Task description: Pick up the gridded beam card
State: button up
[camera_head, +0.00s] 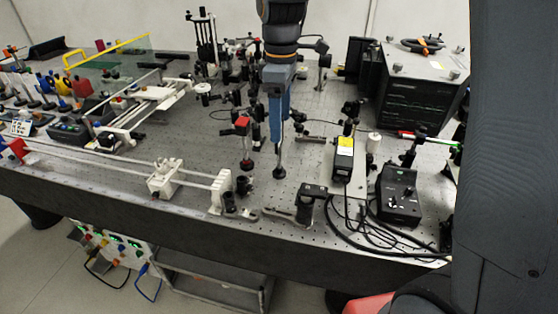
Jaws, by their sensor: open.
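A small white card with dark markings (20,128) stands near the left edge of the bench. It may be the gridded beam card, but its markings are too small to tell. My gripper (279,143) points down over the middle of the bench, its blue-grey body seen nearly edge-on. It is open, with nothing visible held, and is far to the right of the white card.
A red-topped post (243,126) stands just left of my gripper. A white rail assembly (163,180) runs along the front left. A black control box (398,195) with loose cables is at the front right. A yellow-edged clear panel (112,57) stands back left.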

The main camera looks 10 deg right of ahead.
aim_at(279, 150)
jog(key=f+p, duration=0.1)
jog(key=f, duration=0.1)
jog(key=f+p, duration=0.1)
jog(key=f, duration=0.2)
jog(key=shift+s+a, duration=0.2)
jog(key=shift+r, duration=0.1)
jog(key=shift+c, duration=0.4)
jog(key=c, duration=1.7)
